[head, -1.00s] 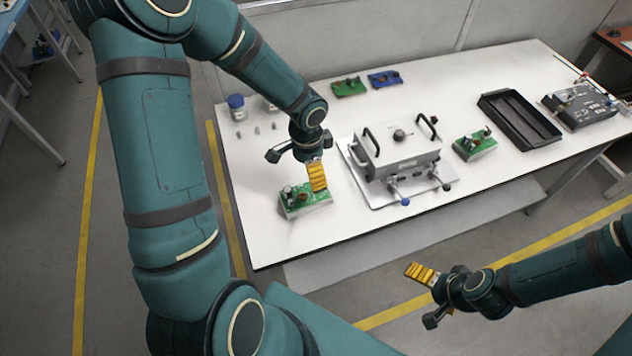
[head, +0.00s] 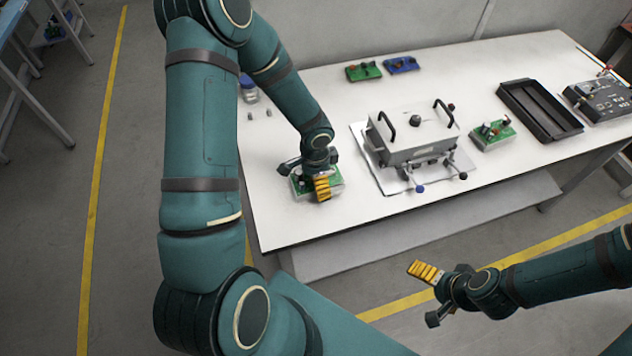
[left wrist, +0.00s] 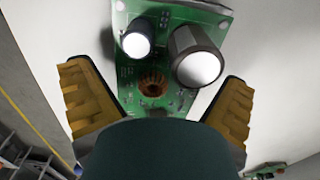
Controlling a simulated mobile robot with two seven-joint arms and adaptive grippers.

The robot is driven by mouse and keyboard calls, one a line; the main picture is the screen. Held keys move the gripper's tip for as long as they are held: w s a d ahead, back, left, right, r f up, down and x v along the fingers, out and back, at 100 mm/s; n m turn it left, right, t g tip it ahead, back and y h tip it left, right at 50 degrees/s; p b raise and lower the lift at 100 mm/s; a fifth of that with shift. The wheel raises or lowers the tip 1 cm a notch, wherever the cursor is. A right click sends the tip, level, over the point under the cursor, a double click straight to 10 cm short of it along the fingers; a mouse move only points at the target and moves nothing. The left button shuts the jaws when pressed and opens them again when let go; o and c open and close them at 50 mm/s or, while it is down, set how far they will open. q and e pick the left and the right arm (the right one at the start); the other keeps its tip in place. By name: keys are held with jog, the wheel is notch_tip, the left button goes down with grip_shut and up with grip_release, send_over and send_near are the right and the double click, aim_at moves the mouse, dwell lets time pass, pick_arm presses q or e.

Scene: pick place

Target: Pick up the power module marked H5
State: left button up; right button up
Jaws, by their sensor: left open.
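A green circuit-board module (head: 335,190) with a pale base lies near the table's front left edge. My left gripper (head: 317,186) is down over it, partly hiding it. In the left wrist view the module (left wrist: 152,72) shows two capacitors and a copper coil, with my open yellow fingers on either side. I cannot see clear contact. A second green module (head: 492,134) stands right of the grey fixture. No H5 marking is readable on either. My right gripper (head: 428,278) is in front of the table, away from everything, with no object seen in it; its opening is unclear.
A grey fixture box (head: 415,140) with black handles stands mid-table. A black tray (head: 541,110) and a dark instrument (head: 600,100) are at right. Green (head: 363,72) and blue (head: 402,65) boards lie at the back. A blue-lidded jar (head: 248,90) is behind my left arm.

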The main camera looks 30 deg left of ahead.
pick_arm(q)
jog(key=shift+f, duration=0.45)
jog(key=c, duration=1.1)
jog(key=shift+c, duration=0.2)
